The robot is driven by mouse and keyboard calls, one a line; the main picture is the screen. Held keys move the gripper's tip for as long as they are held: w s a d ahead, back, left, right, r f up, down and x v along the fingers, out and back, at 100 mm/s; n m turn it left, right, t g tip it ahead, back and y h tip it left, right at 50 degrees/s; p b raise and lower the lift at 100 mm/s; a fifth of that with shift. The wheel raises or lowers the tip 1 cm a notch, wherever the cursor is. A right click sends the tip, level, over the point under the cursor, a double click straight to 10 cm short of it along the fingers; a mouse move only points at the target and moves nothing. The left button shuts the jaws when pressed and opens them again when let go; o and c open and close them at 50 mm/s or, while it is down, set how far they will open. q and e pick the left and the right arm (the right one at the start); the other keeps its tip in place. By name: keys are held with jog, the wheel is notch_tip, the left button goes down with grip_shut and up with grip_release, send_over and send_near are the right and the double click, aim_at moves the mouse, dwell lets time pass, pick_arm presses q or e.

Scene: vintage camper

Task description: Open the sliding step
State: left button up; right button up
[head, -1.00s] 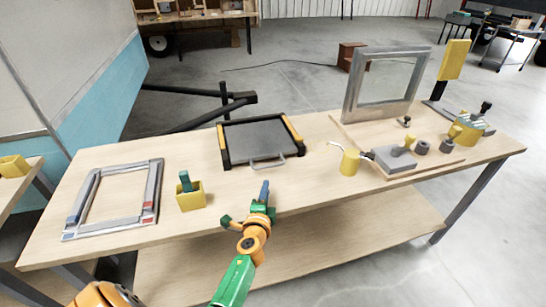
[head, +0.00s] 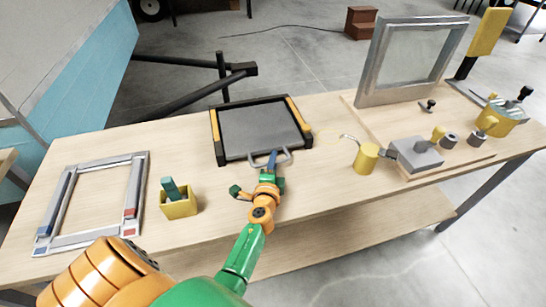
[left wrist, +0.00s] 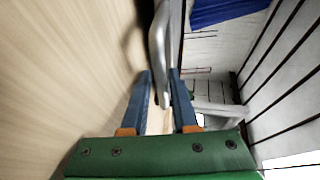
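The sliding step is a dark grey plate (head: 258,128) in a black frame with orange side strips, lying on the wooden workbench. A grey bar handle (head: 286,158) sticks out at its near edge. My left gripper (head: 273,156) reaches up from below with its blue fingers at the handle. In the left wrist view the two blue fingers (left wrist: 162,90) are apart, and the end of the curved grey handle (left wrist: 158,50) lies between them. I cannot tell whether either finger touches it. My right gripper is out of view.
On the bench (head: 325,198), a yellow cup (head: 179,208) with a green item and a grey frame (head: 137,192) lie left. A yellow mug (head: 366,158), grey block (head: 415,154) and upright window frame (head: 376,65) stand right. Bare wood lies beside the step.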

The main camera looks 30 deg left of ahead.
pick_arm(q)
jog(key=shift+s+d+r, duration=0.2)
jog(key=shift+s, duration=0.05)
jog(key=shift+c, duration=0.2)
grip_shut()
jog(key=shift+r, duration=0.3)
dwell(0.6)
